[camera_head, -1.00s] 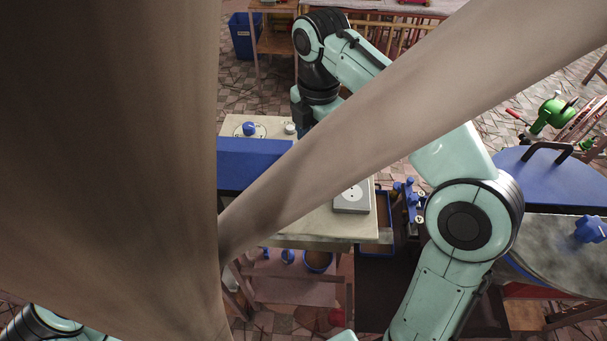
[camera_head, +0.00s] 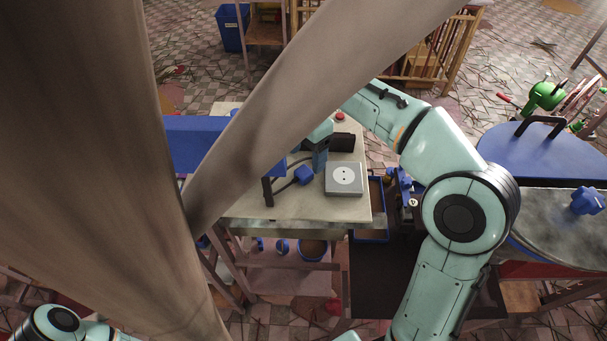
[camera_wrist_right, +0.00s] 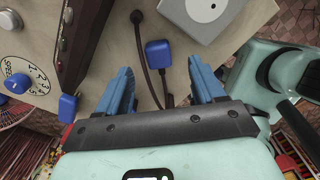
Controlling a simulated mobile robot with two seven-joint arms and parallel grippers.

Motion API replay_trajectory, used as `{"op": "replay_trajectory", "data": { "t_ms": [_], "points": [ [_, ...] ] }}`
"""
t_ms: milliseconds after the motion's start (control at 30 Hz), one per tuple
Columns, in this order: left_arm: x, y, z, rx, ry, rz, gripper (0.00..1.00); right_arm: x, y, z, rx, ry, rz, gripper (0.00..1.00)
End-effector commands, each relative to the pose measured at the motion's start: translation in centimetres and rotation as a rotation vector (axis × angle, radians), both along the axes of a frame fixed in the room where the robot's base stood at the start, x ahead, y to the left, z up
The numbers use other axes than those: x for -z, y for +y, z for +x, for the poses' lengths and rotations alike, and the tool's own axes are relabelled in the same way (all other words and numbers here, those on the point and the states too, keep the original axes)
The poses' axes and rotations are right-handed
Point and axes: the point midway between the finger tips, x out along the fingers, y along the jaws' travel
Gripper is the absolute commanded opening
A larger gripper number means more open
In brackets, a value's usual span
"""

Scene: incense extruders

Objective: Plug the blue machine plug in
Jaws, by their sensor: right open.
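The blue plug (camera_head: 303,175) lies on the worktable just left of the grey socket box (camera_head: 344,179). In the right wrist view the blue plug (camera_wrist_right: 158,53) shows between and just beyond my fingertips, with a dark cord beside it. The socket box (camera_wrist_right: 205,12) is at the top edge there. My right gripper (camera_wrist_right: 162,75) is open and empty. In the head view it is partly hidden behind a brown slanting beam. The blue machine (camera_head: 195,145) stands at the table's left, also partly covered. My left gripper is not in view; only part of that arm shows at lower left.
The brown beam (camera_head: 290,95) and a wide brown post (camera_head: 85,150) block much of the head view. A dark box and red button (camera_head: 340,116) sit behind the socket. A blue-lidded drum (camera_head: 540,155) stands at right. A dial (camera_wrist_right: 17,83) shows at the wrist view's left.

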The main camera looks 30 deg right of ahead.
Motion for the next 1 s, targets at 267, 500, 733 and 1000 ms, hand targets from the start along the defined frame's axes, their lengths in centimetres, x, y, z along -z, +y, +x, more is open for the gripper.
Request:
{"op": "replay_trajectory", "data": {
  "t_ms": [267, 500, 733, 1000],
  "points": [
    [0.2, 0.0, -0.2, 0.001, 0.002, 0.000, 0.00, 0.9, 0.1, 0.0, 0.000, 0.003, -0.001, 0.68],
    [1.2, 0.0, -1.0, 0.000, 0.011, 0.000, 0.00, 4.5, 0.5, 0.2, -0.001, 0.004, 0.000, 0.68],
    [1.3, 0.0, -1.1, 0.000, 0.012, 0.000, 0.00, 5.2, 0.5, 0.3, 0.000, 0.000, 0.000, 0.68],
    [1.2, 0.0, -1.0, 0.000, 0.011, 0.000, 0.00, 5.1, 0.5, 0.3, 0.000, -0.001, 0.000, 0.55]
  ]
}}
